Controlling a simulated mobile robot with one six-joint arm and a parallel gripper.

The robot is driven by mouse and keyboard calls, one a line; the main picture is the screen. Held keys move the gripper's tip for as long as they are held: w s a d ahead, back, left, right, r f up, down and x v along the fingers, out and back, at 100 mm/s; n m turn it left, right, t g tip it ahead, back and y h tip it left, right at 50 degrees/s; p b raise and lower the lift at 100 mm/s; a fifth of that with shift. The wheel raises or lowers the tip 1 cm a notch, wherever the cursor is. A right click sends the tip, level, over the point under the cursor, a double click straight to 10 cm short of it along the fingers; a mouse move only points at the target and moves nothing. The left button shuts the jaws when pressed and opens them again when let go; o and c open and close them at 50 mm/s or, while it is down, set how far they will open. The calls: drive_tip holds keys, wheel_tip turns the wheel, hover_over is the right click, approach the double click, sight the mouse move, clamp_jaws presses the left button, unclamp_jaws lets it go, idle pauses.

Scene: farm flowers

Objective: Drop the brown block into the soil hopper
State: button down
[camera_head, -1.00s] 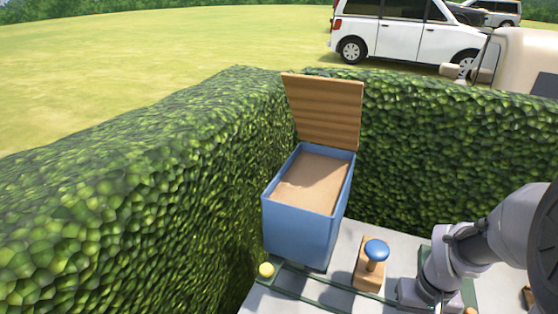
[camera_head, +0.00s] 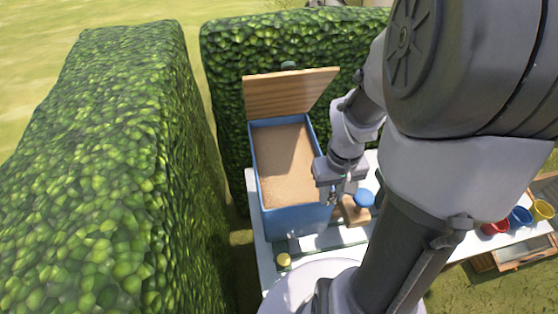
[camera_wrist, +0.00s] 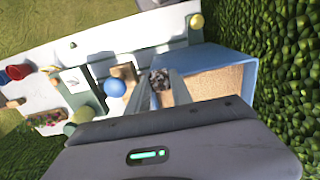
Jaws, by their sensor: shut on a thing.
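The soil hopper (camera_head: 296,219) is a blue bin filled with brown soil, its wooden lid (camera_head: 290,93) standing open at the back. In the wrist view the hopper (camera_wrist: 218,57) is at the right, with soil beside and below my fingers. My gripper (camera_head: 338,197) is by the hopper's right edge in the head view. In the wrist view my gripper (camera_wrist: 160,82) is shut on a small dark, speckled brown block (camera_wrist: 159,78), at the hopper's near-left rim. The block cannot be made out in the head view. The height above the rim is hard to judge.
A blue-topped knob on a wooden base (camera_head: 364,198) stands right of the hopper, close to my gripper. A yellow knob (camera_head: 284,260) sits in front. Red, blue and yellow pots (camera_head: 521,215) stand at the right. Hedges (camera_head: 120,170) rise left and behind.

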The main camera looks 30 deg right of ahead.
drive_tip(key=p, duration=0.1)
approach(289, 204)
drive_tip(key=w+d, duration=0.3)
drive_tip(key=shift+d+f, duration=0.2)
drive_tip(key=shift+f, duration=0.15)
drive_tip(key=f, duration=0.3)
drive_tip(key=shift+w+a+f, duration=0.1)
drive_tip(key=shift+w+f, duration=0.15)
drive_tip(key=shift+f, duration=0.1)
drive_tip(key=shift+s, duration=0.1)
drive_tip(key=shift+f+b, duration=0.55)
drive_tip(key=shift+f, duration=0.1)
drive_tip(key=c, duration=1.1)
unclamp_jaws()
drive_tip(key=shift+r, duration=0.1)
drive_tip(key=shift+c, duration=0.2)
